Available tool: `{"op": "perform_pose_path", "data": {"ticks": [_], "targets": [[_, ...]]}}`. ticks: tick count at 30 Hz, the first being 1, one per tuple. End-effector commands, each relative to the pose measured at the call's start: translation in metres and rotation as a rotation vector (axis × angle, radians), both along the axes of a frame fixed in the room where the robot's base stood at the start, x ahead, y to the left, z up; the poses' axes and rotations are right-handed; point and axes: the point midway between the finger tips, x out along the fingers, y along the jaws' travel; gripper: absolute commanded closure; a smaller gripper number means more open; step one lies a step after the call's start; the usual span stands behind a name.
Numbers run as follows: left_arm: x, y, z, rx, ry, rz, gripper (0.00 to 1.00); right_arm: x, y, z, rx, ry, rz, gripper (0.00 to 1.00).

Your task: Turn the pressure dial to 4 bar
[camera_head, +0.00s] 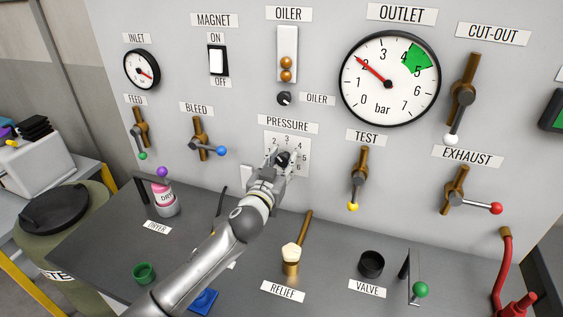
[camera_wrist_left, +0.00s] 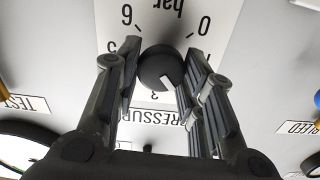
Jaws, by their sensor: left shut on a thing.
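The pressure dial is a round dark knob (camera_wrist_left: 158,68) on a white scale plate (camera_head: 302,143) numbered in bar, under the PRESSURE label (camera_head: 288,125). My left gripper (camera_head: 284,160) reaches it from below and is shut on the knob, one finger on each side in the left wrist view (camera_wrist_left: 160,75). That view is upside down. The knob's white mark points down and right there, to the side of the 3 away from the 5. The 2 and 4 are hidden by the fingers. The outlet gauge (camera_head: 390,100) has its red needle near 2; its green band starts near 4. My right gripper is not in view.
The oiler knob (camera_head: 284,98) sits above the dial. The bleed valve (camera_head: 200,140) is to the left, the test valve (camera_head: 358,180) to the right. The relief valve (camera_head: 291,258) stands on the bench below, right of my left arm.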

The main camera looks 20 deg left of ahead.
Motion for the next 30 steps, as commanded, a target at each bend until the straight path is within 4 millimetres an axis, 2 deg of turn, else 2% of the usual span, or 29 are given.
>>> {"op": "perform_pose_path", "data": {"ticks": [8,30], "targets": [[0.000,-0.001,0.000,0.205,-0.007,0.000,0.87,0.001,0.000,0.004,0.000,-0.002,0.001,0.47],[0.000,-0.003,-0.001,0.910,-0.030,0.000,0.87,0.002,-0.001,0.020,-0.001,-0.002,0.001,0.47]]}}
